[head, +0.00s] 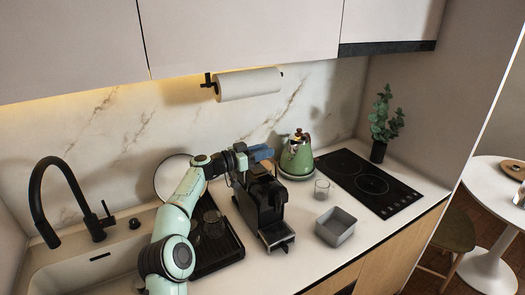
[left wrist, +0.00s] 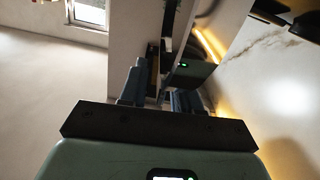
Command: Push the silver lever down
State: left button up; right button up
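A black coffee machine (head: 268,205) stands on the counter in the middle of the head view. My left gripper (head: 261,152), with blue fingers, is at the top of the machine, at its back edge in the picture. I cannot tell whether it touches the machine. In the left wrist view its two fingers (left wrist: 157,92) stand apart, with dark parts behind the gap. I cannot clearly make out the silver lever in either view; the gripper and arm may hide it. My right gripper is in neither view.
A green kettle (head: 297,157) stands close to the right of my left gripper. A glass (head: 322,189) and a grey square container (head: 335,227) are right of the machine. A black tray (head: 224,257) lies left of it. The black cooktop (head: 368,184) is clear.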

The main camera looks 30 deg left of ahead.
pick_arm(q)
jog(key=shift+s, duration=0.1)
grip_shut()
dwell(1.2)
